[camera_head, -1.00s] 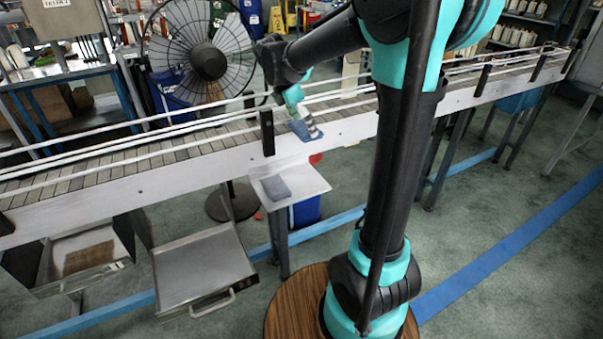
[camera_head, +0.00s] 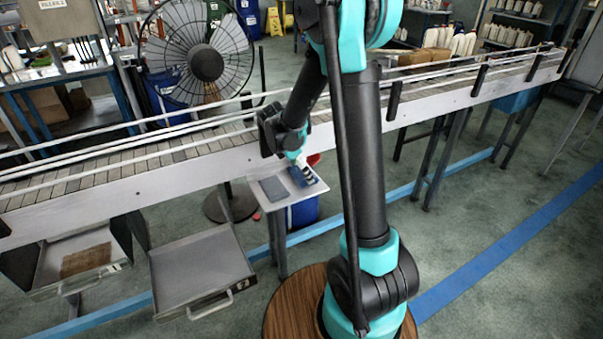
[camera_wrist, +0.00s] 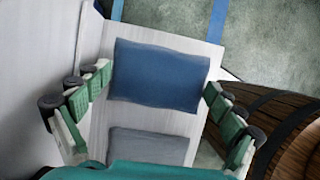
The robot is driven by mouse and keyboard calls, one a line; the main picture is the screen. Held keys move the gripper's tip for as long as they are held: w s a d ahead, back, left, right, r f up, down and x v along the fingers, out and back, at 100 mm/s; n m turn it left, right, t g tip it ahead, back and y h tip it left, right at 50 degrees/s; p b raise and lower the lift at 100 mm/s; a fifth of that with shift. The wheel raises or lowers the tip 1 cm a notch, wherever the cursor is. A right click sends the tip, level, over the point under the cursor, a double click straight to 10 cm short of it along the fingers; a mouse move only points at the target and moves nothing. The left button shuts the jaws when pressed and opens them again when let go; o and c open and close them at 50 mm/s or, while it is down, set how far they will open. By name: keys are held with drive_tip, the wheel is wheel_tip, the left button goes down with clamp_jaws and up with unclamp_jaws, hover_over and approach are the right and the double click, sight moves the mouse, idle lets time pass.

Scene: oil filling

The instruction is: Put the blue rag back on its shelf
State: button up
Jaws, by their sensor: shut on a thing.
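The blue rag (camera_head: 303,176) is at the right part of the small white shelf (camera_head: 280,204) below the conveyor. In the wrist view the blue rag (camera_wrist: 160,76) lies flat across the gap between the fingers of my gripper (camera_wrist: 157,82), its two short ends at the fingertips. My gripper (camera_head: 301,172) is shut on it, pointing down. I cannot tell whether the rag touches the shelf or hangs just above it. A grey rag (camera_head: 274,188) lies on the shelf to its left; it shows below the blue one in the wrist view (camera_wrist: 148,147).
The conveyor (camera_head: 130,180) with its rails runs behind the shelf, close to my arm. A metal tray with a handle (camera_head: 205,270) is at the lower left, beside a tray with a brown mat (camera_head: 86,262). A fan (camera_head: 205,62) stands beyond the conveyor.

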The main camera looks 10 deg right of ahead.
drive_tip(key=shift+f, duration=0.45)
drive_tip(key=o, duration=0.8)
drive_tip(key=shift+f, duration=0.1)
drive_tip(key=shift+c, duration=0.2)
